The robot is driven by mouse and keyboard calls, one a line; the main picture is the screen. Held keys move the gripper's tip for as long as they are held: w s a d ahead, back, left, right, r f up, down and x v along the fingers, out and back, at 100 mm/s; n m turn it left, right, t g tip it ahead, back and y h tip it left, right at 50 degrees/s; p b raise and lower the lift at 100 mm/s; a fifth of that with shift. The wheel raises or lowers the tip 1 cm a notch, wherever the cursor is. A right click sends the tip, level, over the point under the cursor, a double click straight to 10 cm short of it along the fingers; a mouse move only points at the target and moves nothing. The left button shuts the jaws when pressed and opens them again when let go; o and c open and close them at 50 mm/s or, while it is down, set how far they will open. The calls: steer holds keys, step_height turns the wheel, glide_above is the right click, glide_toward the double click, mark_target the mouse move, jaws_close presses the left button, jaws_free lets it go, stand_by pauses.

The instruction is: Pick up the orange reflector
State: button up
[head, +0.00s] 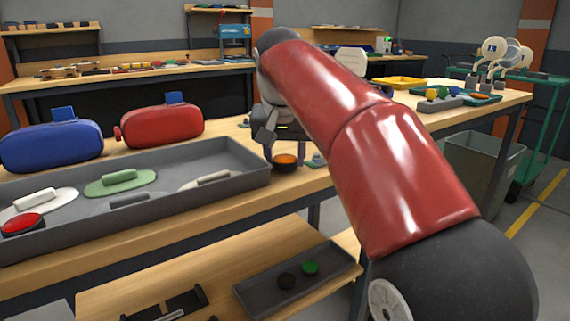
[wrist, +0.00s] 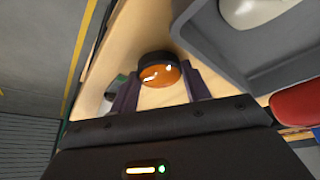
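The orange reflector (head: 286,159) is a small round orange disc with a dark rim, on the wooden bench (head: 318,178) just right of the long grey tray (head: 262,172). In the wrist view the orange reflector (wrist: 160,76) lies ahead of my gripper (wrist: 160,90), roughly centred between its two spread fingers. My gripper is open and empty. In the head view my gripper (head: 279,140) is low over the bench, close above and around the reflector. I cannot tell whether a finger touches it.
The grey tray holds a red button-like disc (head: 22,223) and several pale and green pieces. Blue (head: 50,146) and red (head: 160,126) rounded cases stand behind it. A small teal item (head: 317,160) lies right of the reflector. The lower shelf has a dark tray (head: 330,262).

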steer(key=shift+c, duration=1.3)
